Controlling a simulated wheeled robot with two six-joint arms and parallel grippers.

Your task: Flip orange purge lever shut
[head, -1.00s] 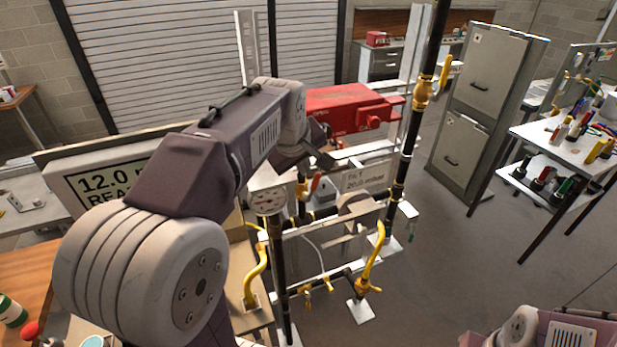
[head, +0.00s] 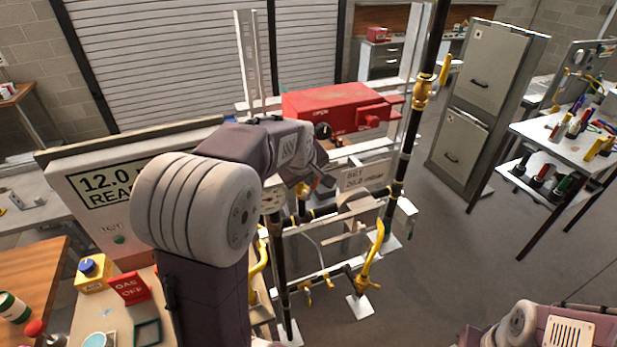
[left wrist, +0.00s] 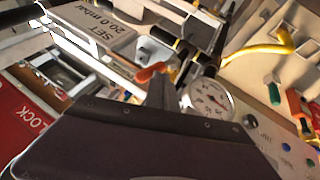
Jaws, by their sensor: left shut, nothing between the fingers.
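The orange lever (left wrist: 152,71) shows in the left wrist view, just beyond my fingertips, on the dark pipework beside the round pressure gauge (left wrist: 208,100). In the head view the lever is small and mostly hidden by my left gripper (head: 326,176). That gripper is shut and empty, and its narrow fingers (left wrist: 160,90) point at the lever in the left wrist view. I cannot tell whether they touch it. The gauge also shows in the head view (head: 273,197), partly behind my arm. My right gripper is not in view; only part of that arm shows at bottom right.
A red box (head: 335,108) stands behind the pipes. The set-pressure sign (head: 366,177) is just right of my gripper.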

